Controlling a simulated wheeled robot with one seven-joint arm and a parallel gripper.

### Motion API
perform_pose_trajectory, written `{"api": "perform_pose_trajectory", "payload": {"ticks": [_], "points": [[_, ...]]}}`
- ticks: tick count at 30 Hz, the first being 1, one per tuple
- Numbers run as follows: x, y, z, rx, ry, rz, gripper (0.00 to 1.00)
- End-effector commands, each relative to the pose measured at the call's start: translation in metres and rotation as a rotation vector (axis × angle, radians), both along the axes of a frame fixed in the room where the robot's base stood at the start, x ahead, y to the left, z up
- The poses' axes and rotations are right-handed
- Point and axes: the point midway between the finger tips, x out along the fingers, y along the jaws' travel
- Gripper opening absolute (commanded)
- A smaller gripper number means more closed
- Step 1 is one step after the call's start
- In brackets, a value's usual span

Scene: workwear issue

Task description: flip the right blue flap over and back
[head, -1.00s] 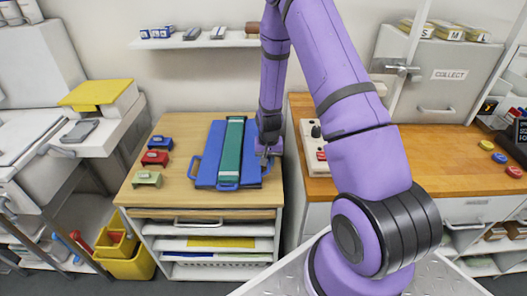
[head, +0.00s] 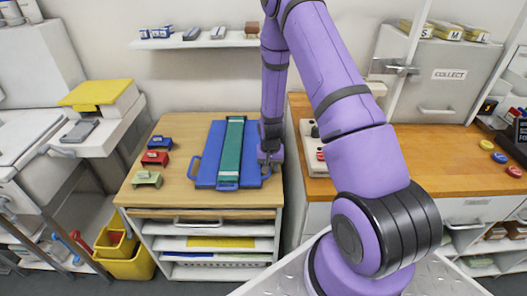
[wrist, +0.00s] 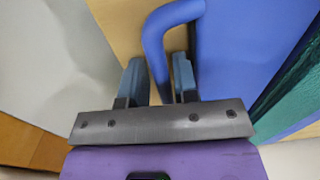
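On the wooden bench top lies a blue folding board. Its right blue flap (head: 251,174) lies flat to the right of a green strip (head: 232,155), and the left blue flap (head: 207,165) lies to the left. My gripper (head: 268,168) points down at the right edge of the right flap. In the wrist view its two fingers (wrist: 160,75) stand on either side of the flap's blue side handle (wrist: 156,45), close to it. Whether they press on it cannot be made out. My fingers hide part of the handle in the head view.
Blue, red and green small blocks (head: 155,158) stand on the bench's left side. A white device (head: 314,150) sits on the wooden counter to the right, across a gap. A wall shelf (head: 195,42) hangs behind. Bare bench top lies in front of the board.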

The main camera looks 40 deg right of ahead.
Motion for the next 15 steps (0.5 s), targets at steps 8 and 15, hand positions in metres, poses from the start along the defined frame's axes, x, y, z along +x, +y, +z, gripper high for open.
{"api": "perform_pose_trajectory", "payload": {"ticks": [8,15], "points": [[0.001,0.0,0.018,-0.001,-0.003,0.001,0.28],[0.001,0.0,0.038,-0.001,-0.003,0.001,0.28]]}}
